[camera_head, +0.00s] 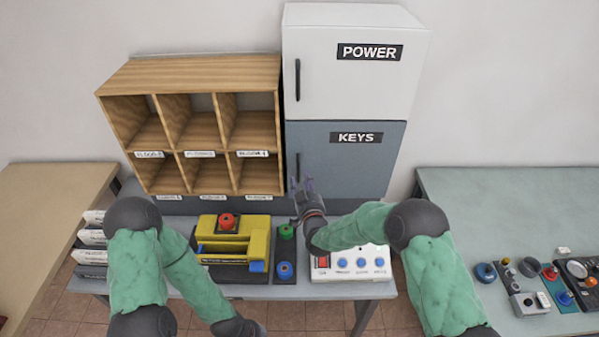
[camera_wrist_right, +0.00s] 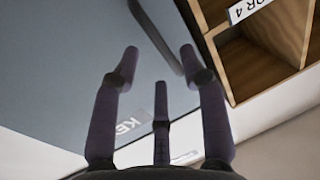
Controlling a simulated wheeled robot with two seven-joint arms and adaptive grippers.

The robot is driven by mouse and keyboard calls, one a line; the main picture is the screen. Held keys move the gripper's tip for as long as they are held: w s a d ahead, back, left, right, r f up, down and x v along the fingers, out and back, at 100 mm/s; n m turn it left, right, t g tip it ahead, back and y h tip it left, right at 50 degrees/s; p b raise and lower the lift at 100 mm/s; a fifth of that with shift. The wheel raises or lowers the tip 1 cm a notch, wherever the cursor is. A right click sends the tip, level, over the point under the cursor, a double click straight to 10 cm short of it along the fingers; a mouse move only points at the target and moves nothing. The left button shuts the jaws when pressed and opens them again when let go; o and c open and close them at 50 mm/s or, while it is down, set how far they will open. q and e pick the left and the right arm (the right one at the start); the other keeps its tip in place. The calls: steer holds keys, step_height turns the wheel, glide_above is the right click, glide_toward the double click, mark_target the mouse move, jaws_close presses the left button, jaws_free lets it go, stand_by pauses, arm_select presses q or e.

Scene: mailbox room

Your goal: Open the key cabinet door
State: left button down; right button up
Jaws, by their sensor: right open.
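The key cabinet door (camera_head: 350,165) is blue-grey, labelled KEYS, and appears shut below the white POWER cabinet. Its dark vertical handle (camera_head: 298,168) is on the left edge of the door. My right gripper (camera_head: 303,184) is open in front of the lower part of this handle, partly overlapping it in the head view. In the right wrist view, the open fingers (camera_wrist_right: 160,70) point toward the door (camera_wrist_right: 60,70), and the dark handle (camera_wrist_right: 155,30) lies ahead between and beyond the fingertips. Contact with the handle does not show. My left arm comes in at the left; its gripper is out of view.
A wooden pigeonhole shelf (camera_head: 195,93) stands left of the cabinet, close to the handle side. Below are a yellow device (camera_head: 257,245), a red knob (camera_head: 226,221), and a white panel with blue knobs (camera_head: 350,277). A right-hand table (camera_head: 470,200) holds small parts.

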steer(key=shift+w+a, duration=0.25)
steer(key=shift+w, duration=1)
steer(key=shift+w+a, duration=0.25)
steer(key=shift+w, duration=1)
steer(key=shift+c, duration=0.2)
jaws_close()
